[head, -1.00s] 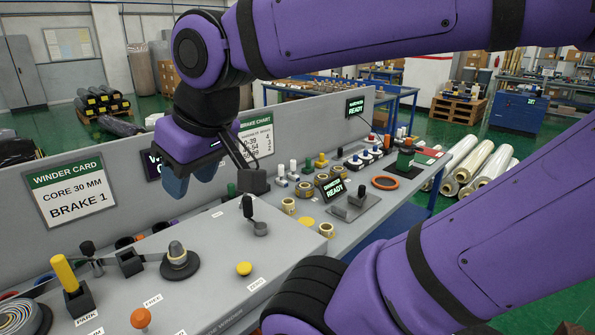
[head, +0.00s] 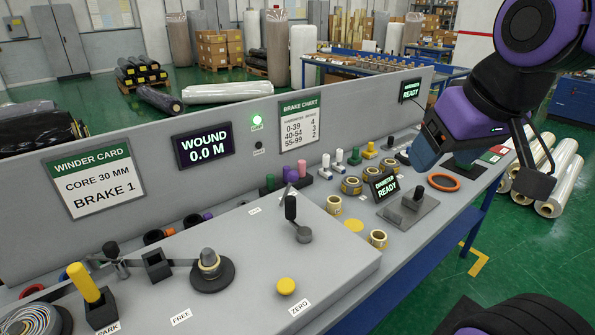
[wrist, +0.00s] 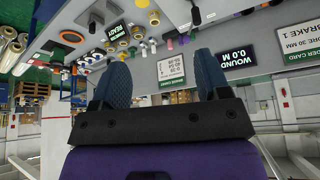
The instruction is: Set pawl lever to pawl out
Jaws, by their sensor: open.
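A black-knobbed lever (head: 291,208) stands upright on a grey round pivot on the grey winder top; a small label (head: 255,211) beside it is too small to read surely. I take it for the pawl lever, but no readable name shows. A yellow lever (head: 84,283) leans over a black block at the front left, beside a PARK label (head: 108,328). My gripper (head: 424,153) hangs over the right part of the bench, well right of both levers. In the wrist view its two blue fingers are apart with nothing between them (wrist: 160,75).
A spool cone (head: 209,265), a yellow button (head: 286,286) and a FREE label (head: 181,317) are on the winder top. The back panel carries the winder card (head: 95,180), a WOUND 0.0 M display (head: 203,147) and a lit green lamp (head: 257,120). Rolls and pegs crowd the right.

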